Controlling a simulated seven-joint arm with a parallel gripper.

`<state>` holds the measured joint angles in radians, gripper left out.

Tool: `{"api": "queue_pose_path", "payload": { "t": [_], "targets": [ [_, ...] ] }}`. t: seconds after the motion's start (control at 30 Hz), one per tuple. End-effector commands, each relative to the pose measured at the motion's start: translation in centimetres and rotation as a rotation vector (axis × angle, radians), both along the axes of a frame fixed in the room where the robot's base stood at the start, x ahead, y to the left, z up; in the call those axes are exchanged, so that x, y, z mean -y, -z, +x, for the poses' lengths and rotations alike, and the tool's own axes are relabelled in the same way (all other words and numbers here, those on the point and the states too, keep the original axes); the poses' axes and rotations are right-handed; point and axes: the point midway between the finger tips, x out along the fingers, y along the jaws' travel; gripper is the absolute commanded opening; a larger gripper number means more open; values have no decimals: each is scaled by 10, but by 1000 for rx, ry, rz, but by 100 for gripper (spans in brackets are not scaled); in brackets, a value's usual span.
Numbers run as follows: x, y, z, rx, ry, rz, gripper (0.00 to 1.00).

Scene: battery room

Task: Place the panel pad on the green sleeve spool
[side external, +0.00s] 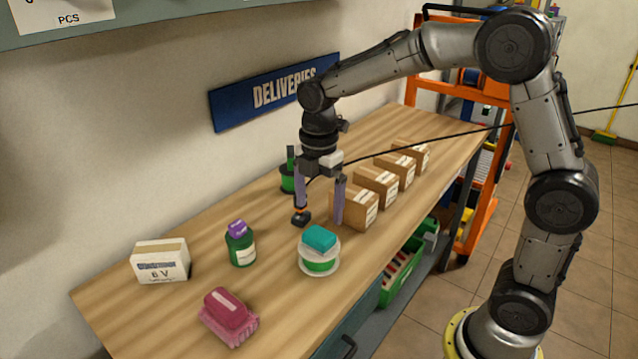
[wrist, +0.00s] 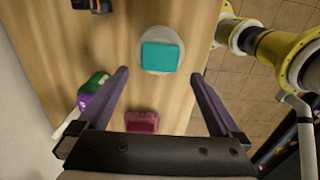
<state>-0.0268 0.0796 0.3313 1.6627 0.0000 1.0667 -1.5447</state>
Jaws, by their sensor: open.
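A teal block, which looks like the panel pad (side external: 319,238), lies on top of a spool with white flanges and a green middle, the green sleeve spool (side external: 319,266). In the wrist view the teal pad (wrist: 160,57) sits within the spool's white round flange (wrist: 158,29). My gripper (side external: 318,215) is open, its two purple fingers pointing down and apart. It is above the table, behind the spool in the side view, with nothing seen between the fingers. In the wrist view the pad is just beyond the fingertips (wrist: 160,75), not gripped.
A pink block on a pink base (side external: 228,315), a green jar with a purple top (side external: 241,248) and a white box (side external: 160,262) stand left. A small black-and-orange item (side external: 301,217) is by one finger. Cardboard boxes (side external: 376,188) line the right; a dark green item (side external: 288,182) is behind.

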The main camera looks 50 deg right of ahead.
Motion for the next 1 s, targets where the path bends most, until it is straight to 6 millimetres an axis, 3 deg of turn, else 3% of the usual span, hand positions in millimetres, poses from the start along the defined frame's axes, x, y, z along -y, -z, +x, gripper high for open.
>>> {"api": "queue_pose_path", "payload": {
  "t": [0.2,0.6,0.77,1.0],
  "targets": [
    [0,-37,0,2,0,0,100],
    [1,-59,-9,21,56,1,100],
    [3,-82,-51,111,333,22,100],
    [8,-94,-145,287,954,154,100]
  ]
}}
